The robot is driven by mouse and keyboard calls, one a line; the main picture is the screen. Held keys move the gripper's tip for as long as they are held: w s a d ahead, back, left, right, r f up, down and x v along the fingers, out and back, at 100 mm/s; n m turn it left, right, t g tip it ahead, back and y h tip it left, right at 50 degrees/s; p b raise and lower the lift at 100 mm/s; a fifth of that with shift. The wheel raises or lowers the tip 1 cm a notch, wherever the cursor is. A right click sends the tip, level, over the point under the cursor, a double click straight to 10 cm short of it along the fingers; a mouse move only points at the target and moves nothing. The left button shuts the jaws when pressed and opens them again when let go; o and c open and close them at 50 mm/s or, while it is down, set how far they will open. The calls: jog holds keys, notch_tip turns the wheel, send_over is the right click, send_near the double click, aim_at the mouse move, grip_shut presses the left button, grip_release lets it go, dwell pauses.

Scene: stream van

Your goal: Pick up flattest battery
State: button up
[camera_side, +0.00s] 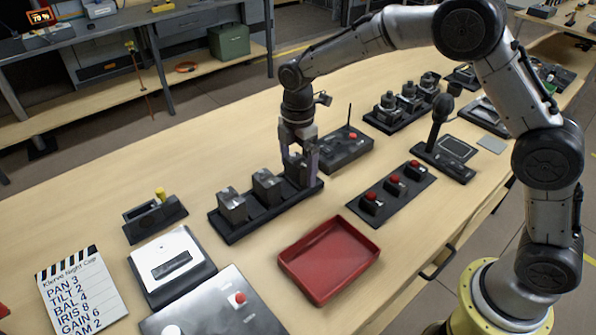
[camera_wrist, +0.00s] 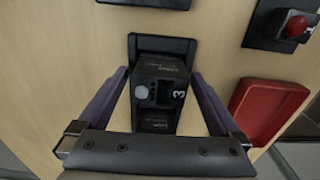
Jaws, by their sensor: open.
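Three dark block-shaped batteries stand in a black rack (camera_side: 235,236) in the side view. One is at the left end (camera_side: 232,207), one in the middle (camera_side: 267,186) and one at the right end (camera_side: 295,171). My gripper (camera_side: 299,160) points down at the right-end battery, with its fingers spread on either side. In the wrist view a dark battery marked 3 (camera_wrist: 160,92) sits between the open fingers of my gripper (camera_wrist: 160,80), with gaps on both sides. The far end of the rack (camera_wrist: 160,43) shows beyond it. I cannot read any charge level.
An empty red tray (camera_side: 302,284) lies in front of the rack. A strip with three red buttons (camera_side: 388,205) is to its right. A black box with an antenna (camera_side: 345,153) stands close behind my gripper. A clapboard-style note (camera_side: 80,292) lies at the left.

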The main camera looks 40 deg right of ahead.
jog(key=c, duration=1.5)
jog(key=shift+r, duration=0.1)
grip_shut()
